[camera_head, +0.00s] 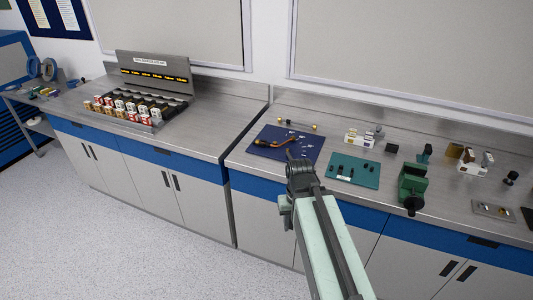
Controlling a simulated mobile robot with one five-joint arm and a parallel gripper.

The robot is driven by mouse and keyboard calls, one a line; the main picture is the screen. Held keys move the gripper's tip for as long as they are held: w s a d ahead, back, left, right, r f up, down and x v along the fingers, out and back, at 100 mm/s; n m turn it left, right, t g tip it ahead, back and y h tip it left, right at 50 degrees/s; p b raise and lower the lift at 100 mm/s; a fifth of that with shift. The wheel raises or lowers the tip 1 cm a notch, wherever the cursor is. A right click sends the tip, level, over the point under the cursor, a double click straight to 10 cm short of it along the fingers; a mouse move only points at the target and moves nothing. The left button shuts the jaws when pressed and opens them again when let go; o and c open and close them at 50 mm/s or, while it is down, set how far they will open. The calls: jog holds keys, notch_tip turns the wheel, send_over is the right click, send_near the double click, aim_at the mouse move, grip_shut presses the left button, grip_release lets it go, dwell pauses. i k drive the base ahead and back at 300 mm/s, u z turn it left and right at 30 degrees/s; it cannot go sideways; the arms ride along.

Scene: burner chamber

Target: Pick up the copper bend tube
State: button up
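The copper bend tube (276,143) lies on the dark blue mat (306,150) on the right-hand bench, an orange-brown tube with a bend at its right end. My arm reaches up from the bottom of the picture. My gripper (289,155) is over the mat's front part, just below and right of the tube in the picture. The fingers are small and dark here, so I cannot tell whether they are open or touch the tube.
A green mat (352,172) with small dark parts lies right of the blue mat. A green vise (412,185) stands farther right. A brass-ended rod (283,123) lies behind the tube. A rack of small boxes (130,108) stands on the left bench.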

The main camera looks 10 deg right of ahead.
aim_at(268, 144)
jog(key=u, duration=0.05)
jog(key=i, duration=0.75)
jog(key=u, duration=0.65)
jog(key=i, duration=1.05)
jog(key=u, duration=0.65)
jog(key=k, duration=0.85)
jog(key=u, duration=0.15)
jog(key=i, duration=0.85)
jog(key=z, duration=0.05)
